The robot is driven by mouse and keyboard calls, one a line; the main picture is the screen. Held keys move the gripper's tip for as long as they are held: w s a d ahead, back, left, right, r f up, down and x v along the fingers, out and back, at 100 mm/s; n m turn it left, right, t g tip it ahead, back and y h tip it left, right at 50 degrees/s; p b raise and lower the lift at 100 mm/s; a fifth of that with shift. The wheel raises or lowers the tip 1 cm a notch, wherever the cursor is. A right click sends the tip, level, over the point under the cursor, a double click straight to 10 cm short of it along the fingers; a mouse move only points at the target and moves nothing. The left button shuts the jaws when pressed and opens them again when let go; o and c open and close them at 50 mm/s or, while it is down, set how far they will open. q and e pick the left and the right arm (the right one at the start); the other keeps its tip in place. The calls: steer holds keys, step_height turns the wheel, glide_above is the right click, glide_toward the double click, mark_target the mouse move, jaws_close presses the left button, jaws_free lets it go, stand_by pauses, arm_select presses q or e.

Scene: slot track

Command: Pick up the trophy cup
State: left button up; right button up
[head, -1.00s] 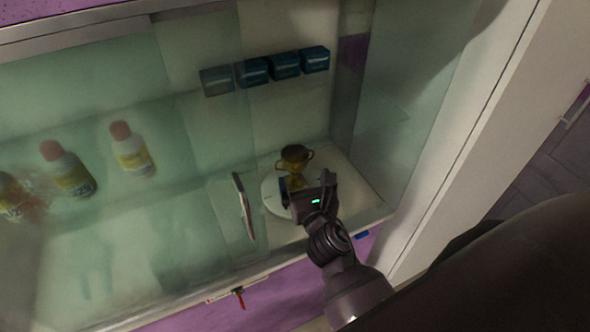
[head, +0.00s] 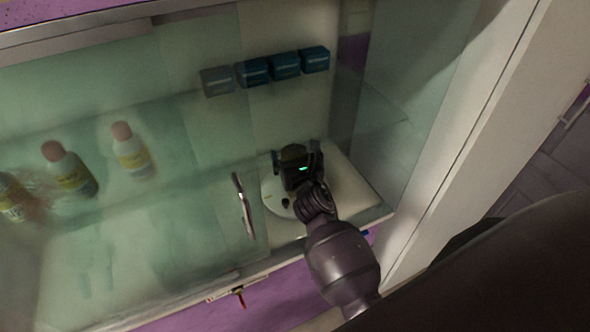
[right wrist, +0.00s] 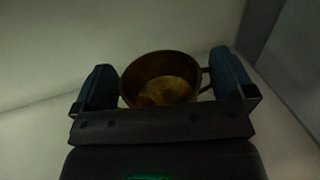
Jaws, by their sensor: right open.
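The trophy cup (right wrist: 162,76) is gold with side handles. In the right wrist view it sits between the two blue-tipped fingers of my right gripper (right wrist: 165,85), which are open on either side of it. In the head view only the top of the cup (head: 293,151) shows, with my right gripper (head: 302,158) over and in front of it. The cup stands upright on a round white base (head: 274,193) inside the glass cabinet, and its lower part is hidden. My left gripper is not in view.
Several dark blue boxes (head: 285,66) stand at the back. Bottles with pinkish caps (head: 131,150) stand behind glass at the left. A metal handle (head: 243,205) on the glass pane is just left of my right arm. The cabinet's side wall (head: 385,135) is close on the right.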

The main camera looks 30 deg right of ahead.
steer(key=shift+c, duration=0.3)
steer(key=c, duration=1.3)
steer(key=shift+r, duration=0.1)
steer(key=shift+c, duration=0.2)
